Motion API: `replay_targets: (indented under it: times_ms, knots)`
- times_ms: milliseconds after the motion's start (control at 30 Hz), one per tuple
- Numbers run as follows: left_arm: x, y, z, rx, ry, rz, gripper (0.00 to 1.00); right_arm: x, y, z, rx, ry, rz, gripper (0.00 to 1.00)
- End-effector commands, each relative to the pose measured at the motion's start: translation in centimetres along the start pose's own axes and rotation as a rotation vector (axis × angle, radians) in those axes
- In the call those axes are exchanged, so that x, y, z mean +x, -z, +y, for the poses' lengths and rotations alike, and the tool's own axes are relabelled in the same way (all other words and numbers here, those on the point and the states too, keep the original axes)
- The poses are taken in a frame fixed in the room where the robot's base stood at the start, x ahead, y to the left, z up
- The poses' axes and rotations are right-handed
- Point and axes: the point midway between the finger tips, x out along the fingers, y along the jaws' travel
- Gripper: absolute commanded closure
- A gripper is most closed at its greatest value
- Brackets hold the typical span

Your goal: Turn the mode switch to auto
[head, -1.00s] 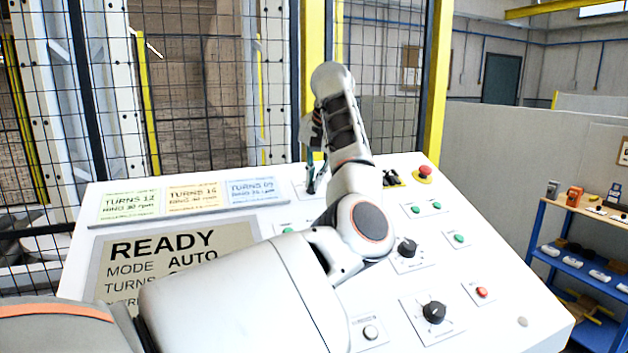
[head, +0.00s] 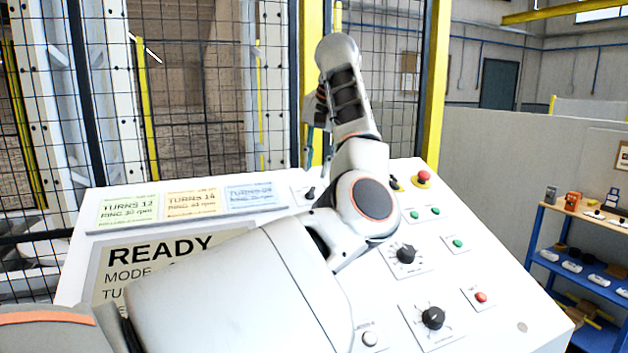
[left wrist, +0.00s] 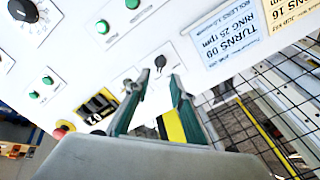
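The mode switch (head: 310,193) is a small black knob on a white plate near the back edge of the sloped white panel (head: 465,208). In the left wrist view, the mode switch (left wrist: 160,62) shows just beyond the fingertips. My left gripper (head: 311,152) is above the switch in the head view, with clear space between them. In the left wrist view, its two dark green fingers (left wrist: 158,80) are apart with nothing between them. The screen (head: 150,250) reads READY and MODE; my arm hides the mode's value. My right gripper is not in view.
A red emergency stop (head: 423,177) and other black knobs (head: 406,253) and green buttons (head: 458,244) sit right of my arm. Three recipe cards (head: 192,203) lie left of the switch. A mesh fence with a yellow post (head: 437,90) stands behind the panel.

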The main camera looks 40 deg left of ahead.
Motion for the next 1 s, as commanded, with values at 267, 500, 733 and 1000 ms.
replay_targets:
  times_ms: [267, 500, 733, 1000]
  knots:
    - [-4.4, 0.0, 0.0, 0.001, -0.001, 0.001, 0.77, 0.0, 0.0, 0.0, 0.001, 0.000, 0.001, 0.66]
    - [-5.4, 0.0, 0.0, 0.000, -0.001, 0.000, 0.77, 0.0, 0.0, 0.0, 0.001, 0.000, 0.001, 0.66]
    - [-5.4, 0.0, 0.0, 0.000, 0.000, 0.000, 0.77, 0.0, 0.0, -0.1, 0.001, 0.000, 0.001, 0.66]
    - [-5.4, 0.0, 0.0, 0.000, 0.000, 0.000, 0.77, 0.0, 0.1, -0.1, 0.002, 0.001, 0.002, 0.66]
